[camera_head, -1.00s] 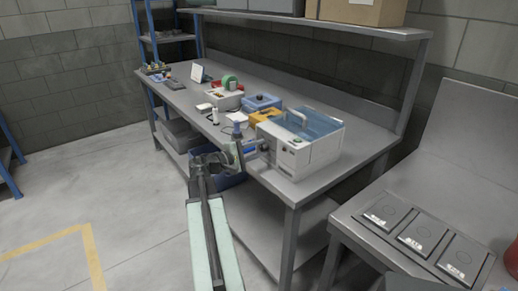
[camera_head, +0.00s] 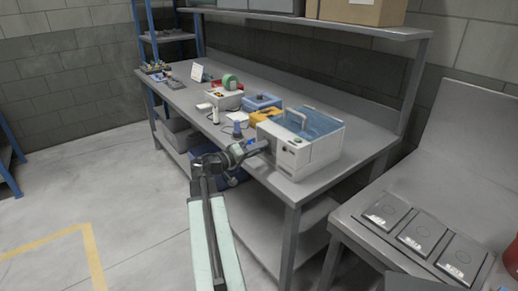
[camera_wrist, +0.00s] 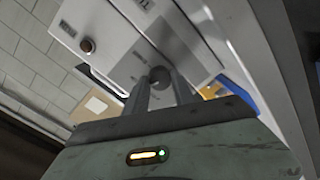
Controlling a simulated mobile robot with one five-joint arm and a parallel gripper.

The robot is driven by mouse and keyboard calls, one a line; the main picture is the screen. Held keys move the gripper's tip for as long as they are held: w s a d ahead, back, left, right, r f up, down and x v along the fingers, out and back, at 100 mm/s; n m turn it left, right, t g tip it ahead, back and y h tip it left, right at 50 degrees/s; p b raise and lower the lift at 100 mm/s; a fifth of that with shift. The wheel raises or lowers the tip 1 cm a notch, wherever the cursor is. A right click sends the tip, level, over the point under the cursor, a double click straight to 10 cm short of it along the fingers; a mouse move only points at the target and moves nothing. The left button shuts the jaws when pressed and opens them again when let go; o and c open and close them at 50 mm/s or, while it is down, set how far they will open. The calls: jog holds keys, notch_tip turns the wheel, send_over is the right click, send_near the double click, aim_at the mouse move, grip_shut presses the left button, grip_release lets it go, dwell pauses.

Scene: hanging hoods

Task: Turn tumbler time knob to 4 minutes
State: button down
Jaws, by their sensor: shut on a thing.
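The tumbler is a white box (camera_head: 318,153) with a clear blue lid and handle, standing at the near right end of the bench. In the wrist view, the white front panel (camera_wrist: 125,65) appears tilted. A dark grey round time knob (camera_wrist: 159,74) sits between my fingertips. My gripper (camera_wrist: 161,84) is shut on this knob, with one finger on each side. In the head view my gripper (camera_head: 264,146) reaches the left part of the tumbler's front and hides the knob there. The knob's scale and setting cannot be read.
A brown round button or knob (camera_wrist: 87,45) is on the same panel. The bench's front edge (camera_head: 258,182) runs below my arm.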

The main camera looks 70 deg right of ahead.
jog(key=shift+s+m, duration=0.15)
jog(key=shift+m, duration=0.75)
jog(key=c, duration=1.1)
grip_release()
jog(key=shift+o, duration=0.2)
jog(key=v, duration=0.7)
jog(key=shift+w+a, duration=0.2)
jog(key=shift+a, duration=0.2)
